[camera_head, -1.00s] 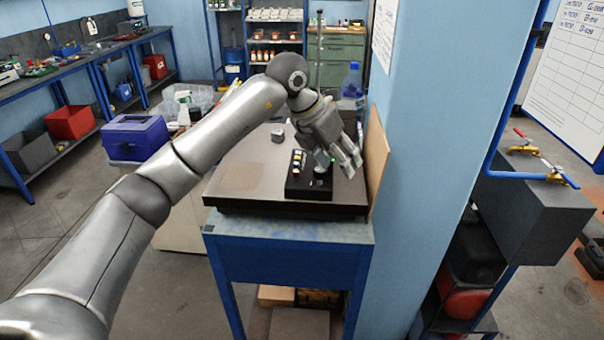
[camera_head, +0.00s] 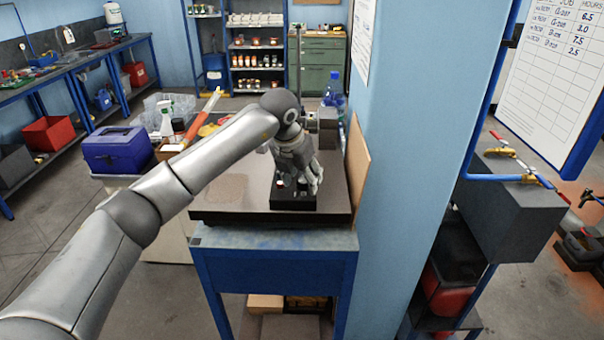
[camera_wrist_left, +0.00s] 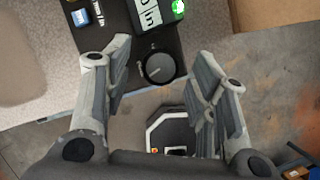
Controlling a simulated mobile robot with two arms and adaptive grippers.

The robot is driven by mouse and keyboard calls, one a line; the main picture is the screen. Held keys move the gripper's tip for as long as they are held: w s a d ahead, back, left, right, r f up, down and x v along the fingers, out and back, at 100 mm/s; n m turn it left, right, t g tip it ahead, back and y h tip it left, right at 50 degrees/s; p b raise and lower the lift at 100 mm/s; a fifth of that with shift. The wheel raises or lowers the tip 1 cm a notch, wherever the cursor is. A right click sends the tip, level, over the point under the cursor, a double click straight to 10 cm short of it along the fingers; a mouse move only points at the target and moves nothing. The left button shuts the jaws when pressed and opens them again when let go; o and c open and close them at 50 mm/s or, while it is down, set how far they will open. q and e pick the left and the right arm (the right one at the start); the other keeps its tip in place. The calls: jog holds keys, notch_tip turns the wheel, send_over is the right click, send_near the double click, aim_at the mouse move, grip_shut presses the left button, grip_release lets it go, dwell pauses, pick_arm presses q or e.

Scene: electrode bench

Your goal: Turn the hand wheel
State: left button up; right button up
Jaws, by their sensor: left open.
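A black control box (camera_head: 292,203) stands near the front edge of the bench. In the left wrist view the box (camera_wrist_left: 170,38) carries a round dark knob (camera_wrist_left: 157,67) with a pale mark, the only wheel-like part I see on it. My left gripper (camera_head: 313,188) is over the box from above and hides most of its top in the head view. In the left wrist view the gripper (camera_wrist_left: 164,60) is open and empty, and the knob appears between its fingers. I cannot tell whether either finger touches it. My right gripper is in neither view.
The bench top (camera_head: 225,192) is clear left of the box. A tan board (camera_head: 357,165) and a blue pillar (camera_head: 400,150) stand close on the right. A blue toolbox (camera_head: 116,148) and an orange-handled tool (camera_head: 198,120) lie to the left.

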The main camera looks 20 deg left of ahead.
pick_arm(q)
jog(key=shift+w+f, duration=0.1)
jog(key=shift+f, duration=0.25)
jog(key=c, duration=1)
jog(key=shift+m+h+b, duration=0.3)
jog(key=shift+m+b, duration=0.25)
jog(key=shift+m, duration=0.25)
jog(key=o, duration=1)
jog(key=v, duration=1.2)
